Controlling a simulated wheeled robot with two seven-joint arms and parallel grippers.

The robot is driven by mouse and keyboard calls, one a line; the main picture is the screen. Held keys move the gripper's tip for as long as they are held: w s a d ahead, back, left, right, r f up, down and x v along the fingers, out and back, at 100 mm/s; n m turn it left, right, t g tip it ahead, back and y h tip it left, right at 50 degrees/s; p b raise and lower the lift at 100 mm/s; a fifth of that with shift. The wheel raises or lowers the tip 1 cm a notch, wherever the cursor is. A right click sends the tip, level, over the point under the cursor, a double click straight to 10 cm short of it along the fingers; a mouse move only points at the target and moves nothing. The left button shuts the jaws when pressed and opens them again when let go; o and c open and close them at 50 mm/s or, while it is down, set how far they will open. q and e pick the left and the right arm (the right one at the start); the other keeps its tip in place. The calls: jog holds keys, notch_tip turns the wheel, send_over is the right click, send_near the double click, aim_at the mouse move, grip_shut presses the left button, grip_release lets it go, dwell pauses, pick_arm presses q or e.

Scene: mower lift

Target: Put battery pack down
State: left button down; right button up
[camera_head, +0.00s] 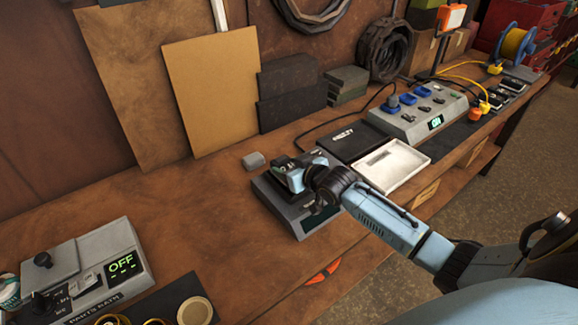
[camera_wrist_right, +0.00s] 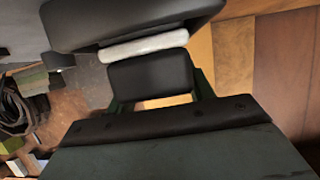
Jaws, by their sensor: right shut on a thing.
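My right gripper (camera_head: 300,177) reaches in from the right and is low over a grey device with a dark top (camera_head: 285,213) on the bench. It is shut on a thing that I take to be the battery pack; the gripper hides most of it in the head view. In the right wrist view a pale strip of the held thing (camera_wrist_right: 143,46) shows between two dark pads. I cannot tell whether the pack touches the device below. My left gripper is not in view.
A small grey block (camera_head: 254,161) lies just behind the device. A white tray (camera_head: 385,167) and black box (camera_head: 353,140) stand to its right, with a grey switch panel (camera_head: 420,118) beyond. A grey unit reading OFF (camera_head: 85,270) is at front left. The bench (camera_head: 170,215) between is clear.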

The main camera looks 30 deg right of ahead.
jog(key=o, duration=1.3)
jog(key=shift+s+r, duration=0.15)
jog(key=shift+r, duration=0.25)
jog(key=a+p+v, duration=0.1)
jog(key=v, duration=1)
jog(key=shift+s+d, duration=0.35)
jog(key=shift+d, duration=0.15)
jog(key=shift+a, duration=0.1)
